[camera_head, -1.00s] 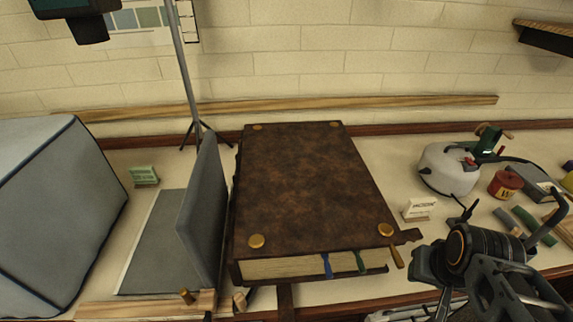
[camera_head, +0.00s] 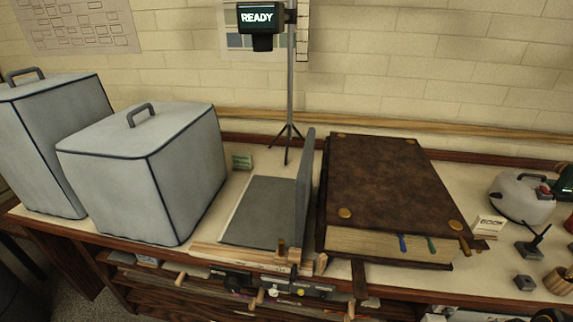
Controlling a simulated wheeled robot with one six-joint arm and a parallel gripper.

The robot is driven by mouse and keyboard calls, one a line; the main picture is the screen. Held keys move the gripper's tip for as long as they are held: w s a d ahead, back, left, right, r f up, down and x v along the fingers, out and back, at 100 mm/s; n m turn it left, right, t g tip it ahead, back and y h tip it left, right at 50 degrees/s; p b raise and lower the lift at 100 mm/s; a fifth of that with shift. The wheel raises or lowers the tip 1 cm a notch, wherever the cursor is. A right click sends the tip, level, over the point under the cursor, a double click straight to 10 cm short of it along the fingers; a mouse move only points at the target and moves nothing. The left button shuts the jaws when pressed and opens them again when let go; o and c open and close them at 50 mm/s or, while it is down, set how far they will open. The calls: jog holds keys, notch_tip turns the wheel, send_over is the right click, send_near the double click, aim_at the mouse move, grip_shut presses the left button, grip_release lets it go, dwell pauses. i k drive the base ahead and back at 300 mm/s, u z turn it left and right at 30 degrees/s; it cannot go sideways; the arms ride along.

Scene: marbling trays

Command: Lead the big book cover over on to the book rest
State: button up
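The big book (camera_head: 385,185) lies closed on the bench, its dark brown cover with brass corner studs facing up. Blue and green ribbons hang from its front page edge, and a brown strap or tab sticks out at its front right corner. The book rest (camera_head: 258,210) stands just left of the book, with a flat grey bed and an upright grey panel (camera_head: 304,190) beside the book's spine side. The cover lies flat and is not on the rest. My gripper is outside the picture.
Two grey covered boxes with handles (camera_head: 150,170) (camera_head: 45,140) stand on the left. A stand with a READY screen (camera_head: 262,18) rises behind the rest. A white kettle-like pot (camera_head: 520,200), a small card (camera_head: 489,227) and small tools crowd the right. Drawers are under the front edge.

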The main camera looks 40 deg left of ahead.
aim_at(388, 184)
jog(key=z, duration=0.5)
jog(key=k, duration=0.2)
jog(key=u, duration=1.7)
jog(key=i, duration=0.75)
jog(key=z, duration=1.4)
jog(key=k, duration=0.45)
jog(key=u, duration=0.7)
